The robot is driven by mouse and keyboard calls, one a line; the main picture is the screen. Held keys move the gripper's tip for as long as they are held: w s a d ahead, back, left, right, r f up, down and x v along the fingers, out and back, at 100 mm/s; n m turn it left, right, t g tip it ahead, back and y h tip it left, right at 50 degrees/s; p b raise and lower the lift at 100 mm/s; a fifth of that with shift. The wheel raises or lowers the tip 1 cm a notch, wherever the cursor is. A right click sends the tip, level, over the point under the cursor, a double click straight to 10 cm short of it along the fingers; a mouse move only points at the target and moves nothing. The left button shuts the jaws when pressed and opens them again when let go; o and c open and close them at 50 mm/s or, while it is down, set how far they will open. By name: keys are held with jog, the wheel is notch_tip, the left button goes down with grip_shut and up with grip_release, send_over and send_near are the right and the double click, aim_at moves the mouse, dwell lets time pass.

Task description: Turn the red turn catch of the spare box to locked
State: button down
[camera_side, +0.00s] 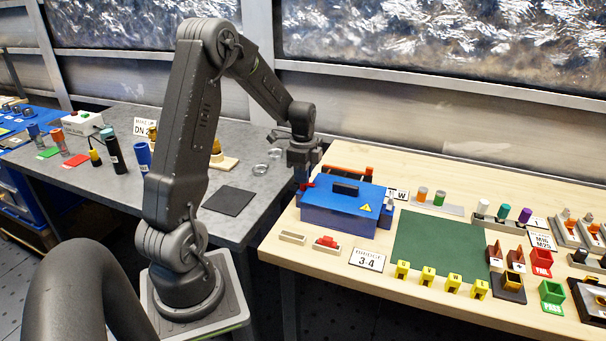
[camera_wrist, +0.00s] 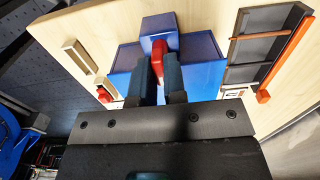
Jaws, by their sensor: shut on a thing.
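The spare box (camera_side: 335,217) is blue with a dark handle (camera_side: 345,188) on its lid and a yellow warning triangle. It stands at the left of the wooden bench, and it also shows in the wrist view (camera_wrist: 207,78). The red turn catch (camera_wrist: 159,50) is on the box side facing my gripper; a bit of red shows there in the side view (camera_side: 308,186). My gripper (camera_wrist: 159,64) is shut on the red catch, with one finger on each side of it. The fingers hide part of the catch, and I cannot tell its lock position.
A tray with an orange-red bar (camera_wrist: 290,45) lies beside the box. Two small holders (camera_side: 293,237) (camera_side: 326,243), one with a red part, sit at the front edge. A green mat (camera_side: 440,240) lies to the right. A grey table (camera_side: 235,145) stands left.

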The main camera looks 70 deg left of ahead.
jog(key=c, duration=1.2)
grip_release()
notch_tip(320, 180, up, 14)
jog(key=shift+f, duration=0.1)
jog(key=s+d+r+n+t+y, duration=0.1)
jog(key=s+d+r+n+t, duration=0.15)
jog(key=d, duration=0.85)
jog(key=s+d+r+n+t, duration=0.1)
jog(key=s+d+r+n, duration=0.2)
jog(key=d, duration=0.8)
jog(key=s+d+f+n, duration=0.1)
jog(key=s+d, duration=0.1)
jog(key=s+d+n+t, duration=0.1)
jog(key=s+d, duration=0.1)
jog(key=s, duration=0.1)
jog(key=s+d+f+n+t+h, duration=0.1)
jog(key=s+d, duration=0.1)
jog(key=shift+s+d+f+n, duration=0.25)
jog(key=shift+s+d+f, duration=0.05)
jog(key=shift+s+f, duration=0.1)
